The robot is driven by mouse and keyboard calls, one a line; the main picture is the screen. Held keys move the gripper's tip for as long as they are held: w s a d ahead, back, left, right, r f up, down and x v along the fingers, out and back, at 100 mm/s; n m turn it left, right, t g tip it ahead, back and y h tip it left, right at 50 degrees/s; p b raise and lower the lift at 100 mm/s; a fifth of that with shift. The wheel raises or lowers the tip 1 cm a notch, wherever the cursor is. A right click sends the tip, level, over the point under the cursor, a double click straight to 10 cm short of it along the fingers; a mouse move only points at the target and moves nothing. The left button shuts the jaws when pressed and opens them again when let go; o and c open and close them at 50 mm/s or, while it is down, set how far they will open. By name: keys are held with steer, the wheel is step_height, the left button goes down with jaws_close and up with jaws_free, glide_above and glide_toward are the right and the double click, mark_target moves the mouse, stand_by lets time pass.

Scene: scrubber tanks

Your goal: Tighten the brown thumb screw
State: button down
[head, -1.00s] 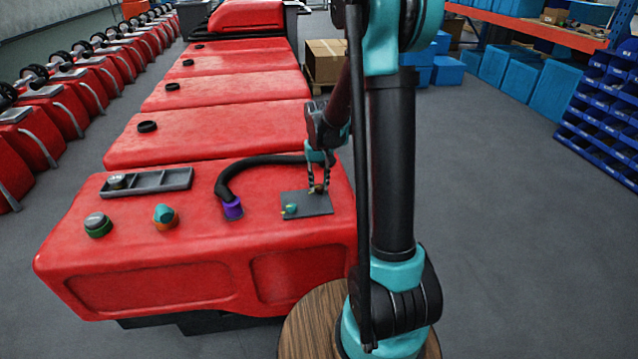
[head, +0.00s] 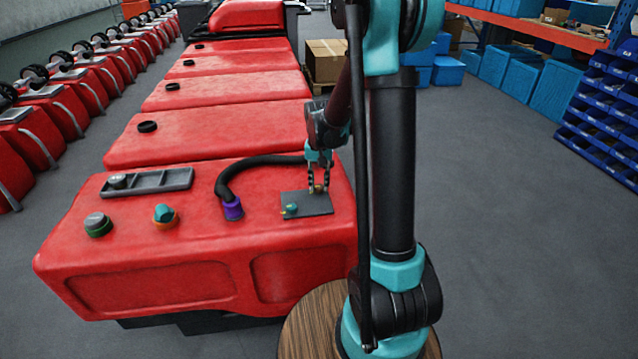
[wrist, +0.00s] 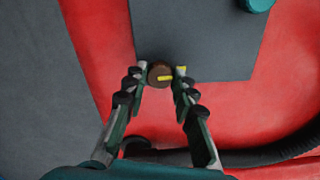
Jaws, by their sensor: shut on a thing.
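The brown thumb screw (wrist: 157,73) sits at the edge of a dark grey plate (wrist: 200,40) on the red tank. A yellow mark shows on its head, and a second yellow mark (wrist: 181,69) lies just to the right beside a fingertip. My gripper (wrist: 159,80) is shut on the screw, one fingertip at each side of its head. In the head view my gripper (head: 318,188) points down onto the plate (head: 306,206), and the screw is small between the fingers.
A teal screw (head: 291,209) is on the same plate. A black hose (head: 228,182) with a purple collar (head: 233,209) curves beside it. An orange and teal knob (head: 164,216), a green-ringed cap (head: 97,224) and a grey tray (head: 146,183) are farther left.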

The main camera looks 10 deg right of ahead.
mark_target(319, 186)
steer(key=c, duration=1.2)
jaws_free()
steer(key=shift+r, duration=0.1)
step_height(319, 186, up, 12)
steer(key=shift+f, duration=0.1)
steer(key=s+d+f+n+t, duration=0.1)
steer(key=s+f, duration=0.2)
steer(key=s, duration=0.4)
steer(key=s+d+f+n+t, duration=0.1)
steer(key=s+f, duration=0.2)
steer(key=s, duration=0.4)
steer(key=s+d+f+n+t, duration=0.1)
steer(key=s+f, duration=0.3)
steer(key=s, duration=0.4)
steer(key=shift+d+t, duration=0.5)
steer(key=shift+t, duration=0.1)
